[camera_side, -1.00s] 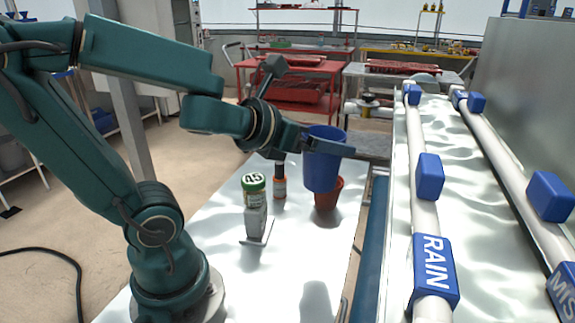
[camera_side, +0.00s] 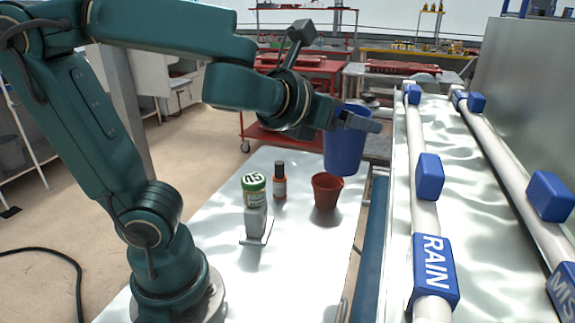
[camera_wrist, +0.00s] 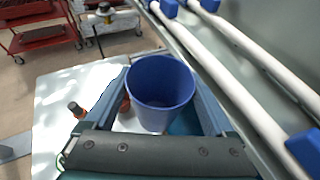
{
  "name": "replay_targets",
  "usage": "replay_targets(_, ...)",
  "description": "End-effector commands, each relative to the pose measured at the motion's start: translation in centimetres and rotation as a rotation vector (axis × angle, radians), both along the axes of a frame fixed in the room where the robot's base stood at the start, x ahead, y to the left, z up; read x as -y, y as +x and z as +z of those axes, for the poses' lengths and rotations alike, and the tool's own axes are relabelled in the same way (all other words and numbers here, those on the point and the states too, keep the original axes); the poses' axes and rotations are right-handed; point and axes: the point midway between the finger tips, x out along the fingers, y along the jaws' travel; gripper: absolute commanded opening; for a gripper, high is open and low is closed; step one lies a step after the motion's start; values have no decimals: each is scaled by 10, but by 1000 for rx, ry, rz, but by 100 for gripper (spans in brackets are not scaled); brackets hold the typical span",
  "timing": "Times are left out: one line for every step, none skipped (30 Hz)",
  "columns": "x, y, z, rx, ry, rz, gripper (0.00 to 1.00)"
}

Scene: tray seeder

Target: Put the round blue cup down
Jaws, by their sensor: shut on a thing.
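The round blue cup (camera_side: 343,150) is held upright in the air by my gripper (camera_side: 358,118) in the side view. It hangs above and slightly right of the terracotta pot, near the table's right edge. In the wrist view the cup (camera_wrist: 161,88) sits between the two fingers of my gripper (camera_wrist: 163,85), its open top facing the camera. It looks empty inside. The cup hides most of the pot in the wrist view.
On the white table (camera_side: 290,265) stand a terracotta pot (camera_side: 326,192), a dark-capped bottle (camera_side: 279,182) and a green-lidded jar (camera_side: 254,190) on a stand. Right of the table runs a blue rail (camera_side: 368,250), then white pipes with blue blocks (camera_side: 430,177). The table's front is clear.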

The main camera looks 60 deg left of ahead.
Motion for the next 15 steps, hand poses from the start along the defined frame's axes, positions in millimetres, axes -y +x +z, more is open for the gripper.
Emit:
replay_targets(-2,2,2,-2,-1,30,35)
replay_targets(-5,3,3,-2,-4,58,35)
replay_targets(-12,5,4,-4,-4,102,35)
replay_targets(-17,7,3,-6,-5,135,35)
replay_targets(-23,8,3,-6,-7,166,35)
replay_targets(-31,10,2,-8,-7,208,35)
replay_targets(-37,12,1,-9,-7,239,35)
replay_targets(-44,13,0,-9,-7,271,35)
replay_targets(-53,15,-1,-10,-9,314,35)
replay_targets(-61,17,-3,-11,-9,350,35)
replay_targets(-69,18,-5,-12,-8,385,35)
replay_targets(-81,19,-8,-12,-8,434,35)
replay_targets(-90,20,-11,-13,-7,475,35)
replay_targets(-101,20,-14,-13,-7,517,35)
replay_targets(-115,20,-19,-13,-5,575,35)
